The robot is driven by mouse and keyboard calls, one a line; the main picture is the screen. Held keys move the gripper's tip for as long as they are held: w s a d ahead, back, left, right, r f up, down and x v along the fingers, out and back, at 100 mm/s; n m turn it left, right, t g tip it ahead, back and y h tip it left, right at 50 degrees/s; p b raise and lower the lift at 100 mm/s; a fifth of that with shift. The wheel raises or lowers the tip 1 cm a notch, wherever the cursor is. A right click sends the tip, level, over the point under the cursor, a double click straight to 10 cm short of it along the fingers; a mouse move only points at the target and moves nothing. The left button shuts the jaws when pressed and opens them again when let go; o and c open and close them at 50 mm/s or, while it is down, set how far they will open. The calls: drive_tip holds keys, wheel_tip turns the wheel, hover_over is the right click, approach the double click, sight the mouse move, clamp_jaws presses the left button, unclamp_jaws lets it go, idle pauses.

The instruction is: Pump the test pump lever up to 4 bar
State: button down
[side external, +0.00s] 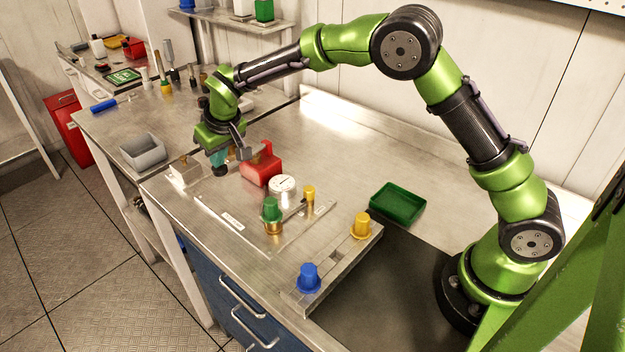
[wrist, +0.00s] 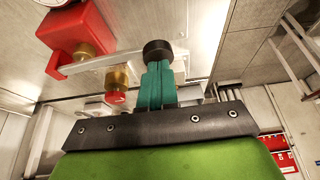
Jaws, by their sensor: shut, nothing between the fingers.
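The test pump has a red body (side external: 262,168) on the steel bench, also at upper left in the wrist view (wrist: 72,25). A pale metal lever bar (wrist: 98,63) runs from it to a black round knob (wrist: 158,50). The knob shows below my gripper in the side view (side external: 221,171). My gripper (side external: 218,158) points down, its teal fingers (wrist: 156,72) shut and empty at the knob. I cannot tell whether they touch it. A round white gauge (side external: 283,184) stands beside the red body; its reading is too small to make out.
Brass fittings with a green cap (side external: 271,210) and a yellow cap (side external: 309,192) stand nearby. A blue cap (side external: 308,278) and another yellow cap (side external: 361,224) sit on a grey holder. A green tray (side external: 398,203) is behind; a grey bin (side external: 142,150) stands left.

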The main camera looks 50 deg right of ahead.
drive_tip(key=shift+f, duration=1.4)
drive_tip(key=shift+r, duration=2.35)
wheel_tip(320, 180, up, 6)
